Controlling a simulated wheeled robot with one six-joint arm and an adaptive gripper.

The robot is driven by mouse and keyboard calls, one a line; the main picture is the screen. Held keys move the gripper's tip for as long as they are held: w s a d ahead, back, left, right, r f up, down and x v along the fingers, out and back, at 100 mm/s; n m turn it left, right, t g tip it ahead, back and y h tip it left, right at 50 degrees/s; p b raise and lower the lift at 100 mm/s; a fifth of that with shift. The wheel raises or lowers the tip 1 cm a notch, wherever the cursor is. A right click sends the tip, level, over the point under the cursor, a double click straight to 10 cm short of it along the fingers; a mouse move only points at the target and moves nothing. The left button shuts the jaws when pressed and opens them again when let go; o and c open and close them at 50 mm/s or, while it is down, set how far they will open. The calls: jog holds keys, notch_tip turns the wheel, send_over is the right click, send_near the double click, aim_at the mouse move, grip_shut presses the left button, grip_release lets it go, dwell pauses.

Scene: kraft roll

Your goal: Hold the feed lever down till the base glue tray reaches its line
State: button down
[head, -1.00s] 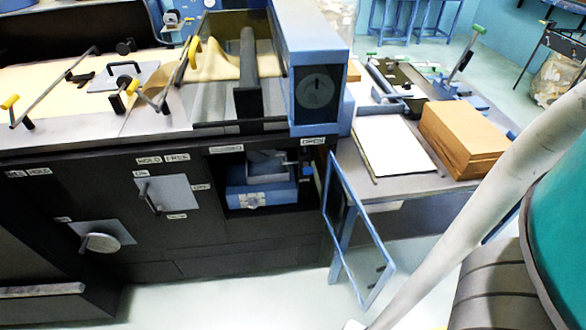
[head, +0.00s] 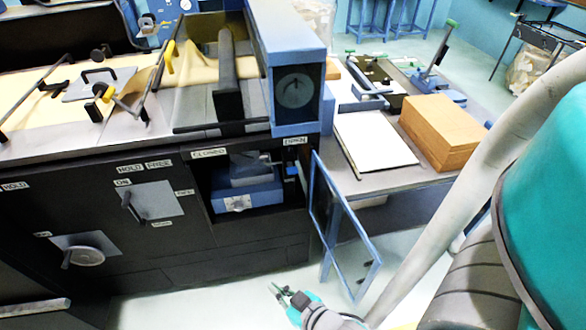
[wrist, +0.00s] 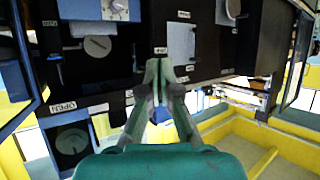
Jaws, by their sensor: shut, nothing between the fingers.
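My gripper (head: 280,290) is at the bottom of the head view, low in front of the machine and left of the open door's foot. Its fingers are together and empty; they also show in the wrist view (wrist: 158,66). The tray's level and line are too small to make out.
The blue-framed door (head: 345,235) stands open to the right of the bay, near my gripper. A lever plate (head: 150,202) and a round dial (head: 87,256) are on the cabinet front at left. A side table (head: 370,178) holds a brown stack (head: 440,130). Pale floor is clear in front.

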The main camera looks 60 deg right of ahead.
jog(key=w+d+r+m+g+h, duration=0.1)
jog(key=w+d+m+g, duration=0.1)
jog(key=w+d, duration=0.45)
jog(key=w+d+r+m+g+h, duration=0.1)
jog(key=w+d, duration=0.3)
jog(key=d, duration=0.5)
jog(key=d+r+m+g, duration=0.1)
jog(key=d+r+m, duration=0.1)
jog(key=d+r, duration=0.3)
jog(key=d+r+m+g+h, duration=0.1)
jog(key=d+r, duration=0.4)
jog(key=d, duration=0.6)
jog(key=shift+w+m+g, duration=0.4)
jog(key=shift+g, duration=0.4)
jog(key=shift+d, duration=0.1)
send_near(292, 168)
jog(key=w+d, duration=0.3)
jog(key=shift+f, duration=2.25)
